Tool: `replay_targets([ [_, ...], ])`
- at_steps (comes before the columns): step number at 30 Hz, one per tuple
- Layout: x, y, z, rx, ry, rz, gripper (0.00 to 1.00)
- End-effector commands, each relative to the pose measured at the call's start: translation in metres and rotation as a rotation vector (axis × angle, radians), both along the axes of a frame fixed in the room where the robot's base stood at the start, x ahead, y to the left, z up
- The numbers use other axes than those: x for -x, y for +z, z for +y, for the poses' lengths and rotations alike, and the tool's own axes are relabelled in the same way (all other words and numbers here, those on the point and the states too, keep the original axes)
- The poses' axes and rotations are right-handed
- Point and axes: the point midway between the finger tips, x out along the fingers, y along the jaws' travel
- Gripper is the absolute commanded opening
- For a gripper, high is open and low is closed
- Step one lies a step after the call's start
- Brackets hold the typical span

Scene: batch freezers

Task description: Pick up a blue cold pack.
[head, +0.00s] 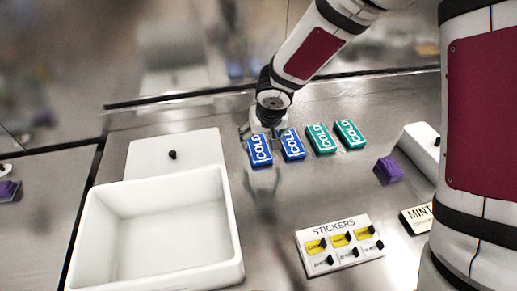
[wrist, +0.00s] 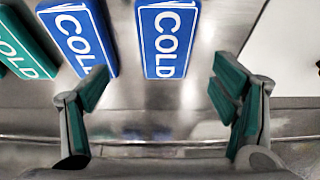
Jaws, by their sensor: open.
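Two blue cold packs lie on the steel counter, labelled COLD in white. In the head view, the left blue pack (head: 260,151) is just below my gripper (head: 264,133), and the second blue pack (head: 292,145) is right beside it. In the wrist view, my gripper (wrist: 163,95) is open and empty. One blue pack (wrist: 167,38) lies ahead between the finger lines, and the other blue pack (wrist: 79,36) is further left, near the left finger. Two teal cold packs, one (head: 321,139) and another (head: 350,134), continue the row to the right.
A white open bin (head: 233,250) stands front left, with a white lid-like panel (head: 150,152) behind it. A stickers board (head: 338,243) lies at front centre. A purple block (head: 389,170) and a mint sign (head: 417,218) are at right. Bare counter lies between packs and board.

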Motion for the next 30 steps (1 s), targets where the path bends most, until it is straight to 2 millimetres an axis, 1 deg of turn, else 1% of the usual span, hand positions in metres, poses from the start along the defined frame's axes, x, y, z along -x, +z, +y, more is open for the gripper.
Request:
replay_targets([
  [7, -0.004, -0.016, 0.004, 0.000, 0.002, 0.001, 0.80],
  [12, -0.008, -0.037, 0.011, 0.002, 0.004, 0.001, 0.80],
  [16, -0.013, -0.052, 0.012, 0.001, 0.002, 0.002, 0.80],
  [19, -0.016, -0.056, 0.013, 0.000, 0.001, 0.000, 0.80],
  [26, -0.016, -0.056, 0.012, 0.000, 0.001, -0.001, 0.80],
  [27, -0.016, -0.056, 0.013, 0.000, 0.001, -0.001, 0.71],
  [29, -0.016, -0.056, 0.013, 0.000, 0.001, -0.001, 0.57],
  [30, -0.016, -0.056, 0.012, 0.000, 0.001, -0.001, 0.48],
])
